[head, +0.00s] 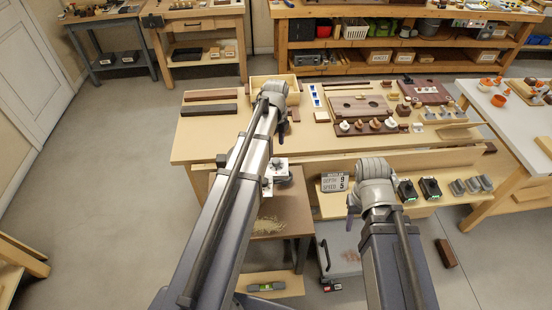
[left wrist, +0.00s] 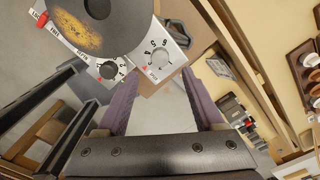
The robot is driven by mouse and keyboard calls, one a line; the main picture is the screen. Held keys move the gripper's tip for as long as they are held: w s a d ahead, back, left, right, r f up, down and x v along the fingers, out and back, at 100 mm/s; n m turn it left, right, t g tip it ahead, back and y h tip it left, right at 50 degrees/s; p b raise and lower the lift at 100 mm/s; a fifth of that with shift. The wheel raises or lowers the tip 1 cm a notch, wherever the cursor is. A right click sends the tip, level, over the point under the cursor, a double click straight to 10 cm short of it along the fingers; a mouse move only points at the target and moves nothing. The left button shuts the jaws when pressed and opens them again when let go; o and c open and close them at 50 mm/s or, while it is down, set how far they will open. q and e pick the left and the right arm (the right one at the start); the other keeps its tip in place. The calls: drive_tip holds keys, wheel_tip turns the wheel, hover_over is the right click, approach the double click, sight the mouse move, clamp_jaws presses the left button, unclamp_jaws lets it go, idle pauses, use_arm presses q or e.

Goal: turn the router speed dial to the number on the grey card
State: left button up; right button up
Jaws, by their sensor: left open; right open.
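A grey card (head: 334,183) stands at the bench front; its white lettering appears to read DEPTH 9, SPEED 5. The router unit (head: 278,170) is beside my left arm in the head view, partly hidden by it. In the left wrist view, a round pale dial (left wrist: 159,58) with printed numbers and a red mark sits on a white panel. A black knob (left wrist: 108,70) sits left of it on another scale. My left gripper (left wrist: 160,80) is open and empty, its purple fingers apart below the pale dial, not touching it. My right gripper (head: 350,222) is mostly hidden by its wrist.
The wooden bench (head: 215,140) holds an open wooden box, dark strips and several small pieces. Several black and grey items (head: 430,188) lie on the front shelf, right of my right wrist. A red knob (left wrist: 42,20) is at upper left of the left wrist view. Floor at left is clear.

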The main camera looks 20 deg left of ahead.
sight(276, 160)
use_arm(q)
drive_tip(key=shift+f+b, duration=3.75)
drive_tip(key=shift+f, duration=0.1)
clamp_jaws()
